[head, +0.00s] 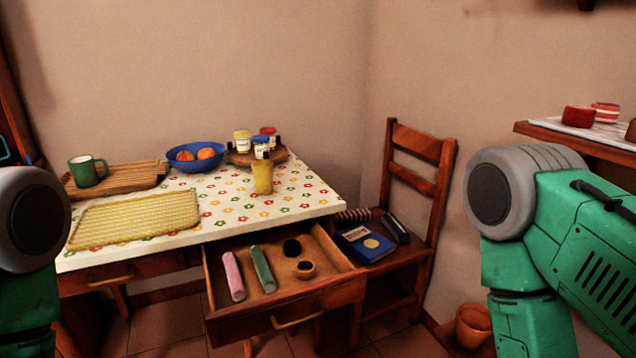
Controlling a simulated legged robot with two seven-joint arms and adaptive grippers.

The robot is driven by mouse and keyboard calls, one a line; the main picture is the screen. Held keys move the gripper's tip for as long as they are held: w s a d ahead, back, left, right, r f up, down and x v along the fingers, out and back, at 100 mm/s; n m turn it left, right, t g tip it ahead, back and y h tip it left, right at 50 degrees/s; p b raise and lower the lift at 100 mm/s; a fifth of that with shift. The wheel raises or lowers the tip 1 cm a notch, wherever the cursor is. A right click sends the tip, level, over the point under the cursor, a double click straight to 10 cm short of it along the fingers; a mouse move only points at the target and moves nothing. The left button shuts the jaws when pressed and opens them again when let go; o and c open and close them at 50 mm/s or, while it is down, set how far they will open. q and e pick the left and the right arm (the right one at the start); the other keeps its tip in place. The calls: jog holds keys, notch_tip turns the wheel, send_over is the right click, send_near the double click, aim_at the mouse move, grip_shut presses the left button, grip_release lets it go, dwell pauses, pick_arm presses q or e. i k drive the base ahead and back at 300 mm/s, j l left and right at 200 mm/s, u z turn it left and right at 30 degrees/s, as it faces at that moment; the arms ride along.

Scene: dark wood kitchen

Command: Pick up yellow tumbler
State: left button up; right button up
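My two arms show at the left and right edges of the head view, both well apart from the tumbler. Neither gripper is in the picture, so I cannot see their fingers.
The table (245,216) also carries a blue fruit bowl (184,164), a green mug (83,171) and a yellow mat (135,217). An open drawer (335,283) juts out below the tumbler. A wooden chair (436,190) holding a blue book (365,243) stands right.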

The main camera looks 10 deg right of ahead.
aim_at(262, 169)
jog(key=i+j+z, duration=0.2)
jog(key=i+z, duration=0.15)
jog(key=i+j+z, duration=0.35)
jog(key=i, duration=0.15)
